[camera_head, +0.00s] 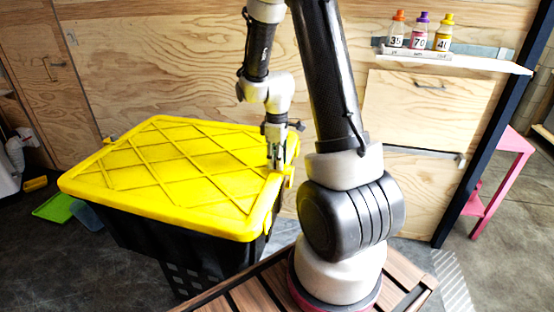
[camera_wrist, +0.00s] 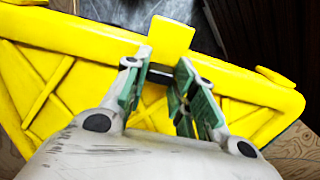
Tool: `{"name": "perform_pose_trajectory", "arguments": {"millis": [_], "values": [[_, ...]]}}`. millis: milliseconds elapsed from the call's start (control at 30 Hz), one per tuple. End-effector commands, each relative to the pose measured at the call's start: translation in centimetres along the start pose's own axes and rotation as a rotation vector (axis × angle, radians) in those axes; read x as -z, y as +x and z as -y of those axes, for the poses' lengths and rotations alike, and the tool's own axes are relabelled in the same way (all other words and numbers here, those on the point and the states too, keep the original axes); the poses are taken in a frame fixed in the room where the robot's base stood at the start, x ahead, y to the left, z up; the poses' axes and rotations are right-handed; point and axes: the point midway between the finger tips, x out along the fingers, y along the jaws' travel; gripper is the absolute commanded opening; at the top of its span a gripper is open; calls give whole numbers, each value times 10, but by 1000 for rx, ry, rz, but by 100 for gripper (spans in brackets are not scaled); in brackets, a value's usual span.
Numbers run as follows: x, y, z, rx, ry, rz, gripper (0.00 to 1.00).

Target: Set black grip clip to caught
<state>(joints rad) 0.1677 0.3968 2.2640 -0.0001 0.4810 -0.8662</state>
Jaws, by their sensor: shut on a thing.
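A black bin (camera_head: 190,262) with a ribbed yellow lid (camera_head: 150,175) stands left of my arm. My gripper (camera_head: 277,160) points down at the lid's right edge. In the wrist view, its green-padded fingers (camera_wrist: 163,72) stand on both sides of a short dark bar, the black grip clip (camera_wrist: 159,75), and are shut on it. A yellow tab (camera_wrist: 172,38) sticks out past the lid edge just beyond the fingertips. The fingers partly hide the clip, and I cannot tell whether it is caught. In the head view the clip is too small to make out.
A shelf (camera_head: 460,60) with several small bottles is on the plywood wall at upper right. A slatted wooden surface (camera_head: 235,290) is at my arm's base. A pink stand (camera_head: 495,175) is at far right. A green item (camera_head: 55,208) lies on the floor at left.

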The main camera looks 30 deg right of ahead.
Motion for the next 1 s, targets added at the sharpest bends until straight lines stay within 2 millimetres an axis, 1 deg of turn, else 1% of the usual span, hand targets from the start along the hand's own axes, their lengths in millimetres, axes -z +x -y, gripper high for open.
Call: {"name": "perform_pose_trajectory", "arguments": {"millis": [133, 300, 567, 600, 700, 1000], "values": [[4, 0, 0, 0, -2, 0, 0], [25, 0, 0, -1, -3, -1, 0], [26, 0, 0, -1, 0, -1, 0], [26, 0, 0, -1, 0, -1, 33], [26, 0, 0, -1, 0, -1, 48], [26, -1, 0, -1, 0, -1, 48]]}}
